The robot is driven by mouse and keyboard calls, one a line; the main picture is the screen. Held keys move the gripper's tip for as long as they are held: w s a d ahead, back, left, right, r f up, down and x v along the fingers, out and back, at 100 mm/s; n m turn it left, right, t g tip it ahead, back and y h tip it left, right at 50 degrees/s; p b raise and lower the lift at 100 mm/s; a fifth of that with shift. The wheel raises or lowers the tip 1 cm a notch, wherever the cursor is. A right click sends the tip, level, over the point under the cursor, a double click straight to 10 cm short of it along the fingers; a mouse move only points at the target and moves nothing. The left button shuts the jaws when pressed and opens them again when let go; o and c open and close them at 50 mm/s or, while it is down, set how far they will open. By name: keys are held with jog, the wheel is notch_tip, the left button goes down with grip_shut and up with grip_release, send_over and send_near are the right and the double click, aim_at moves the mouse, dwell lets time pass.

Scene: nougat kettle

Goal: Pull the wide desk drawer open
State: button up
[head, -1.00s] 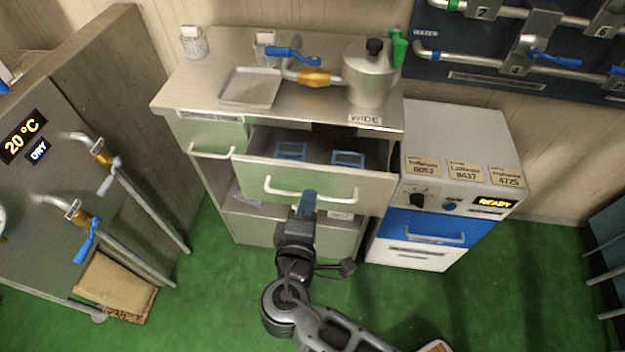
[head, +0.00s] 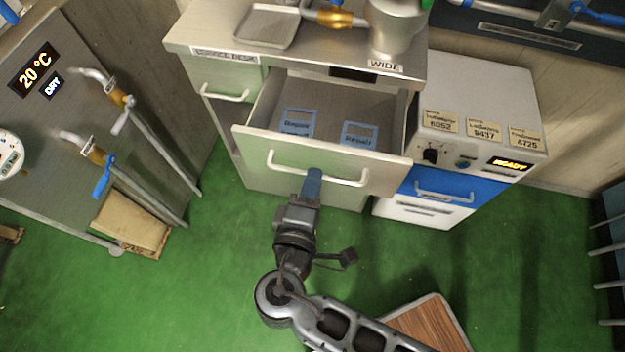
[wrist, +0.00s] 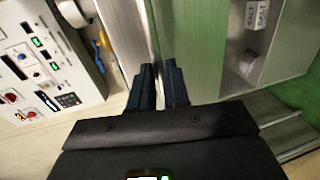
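The wide drawer (head: 330,163), with a pale green front, stands well out of the desk under the "WIDE" label (head: 385,66). Its inside shows, with two blue-framed labels on the floor. Its white bar handle (head: 345,182) runs across the front. My gripper (head: 313,178) is at the middle of the handle and hides part of it in the head view. In the wrist view its two dark fingers (wrist: 161,85) are close together with a narrow gap, against the drawer front (wrist: 195,45). They look closed around the bar, though the contact itself is hard to see.
A tray (head: 267,25) and a metal pot (head: 397,25) stand on the desk top. A smaller drawer (head: 222,82) is at left. A blue and white cabinet (head: 440,190) stands right. Pipes with valves (head: 130,115) are at left. Green floor in front is mostly clear.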

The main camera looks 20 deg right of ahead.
jog(key=o, duration=0.4)
jog(key=shift+b+v, duration=0.4)
jog(key=shift+v, duration=3.45)
jog(key=s+d+f+m+g+y, duration=0.1)
jog(key=s+d+f+g+y, duration=0.1)
jog(key=s+d+f+y, duration=0.3)
jog(key=s+d+f+m+g+y, duration=0.1)
jog(key=s+f+y, duration=0.2)
jog(key=s, duration=0.4)
jog(key=s+d+r+m+t, duration=0.1)
jog(key=s+d+r+m, duration=0.1)
jog(key=r, duration=0.5)
jog(key=s+d+r+m+t, duration=0.2)
jog(key=s+d+r+m, duration=0.1)
jog(key=r, duration=0.3)
jog(key=s+d+r+m+t+y, duration=0.1)
jog(key=s+d+r+m+t, duration=0.1)
jog(key=r, duration=0.5)
jog(key=shift+s+d+r+m, duration=0.15)
jog(key=shift+s+d+m, duration=0.1)
jog(key=shift+d+m, duration=0.25)
jog(key=shift+s+d+r+m, duration=0.2)
jog(key=shift+d+m, duration=0.2)
jog(key=shift+d, duration=0.05)
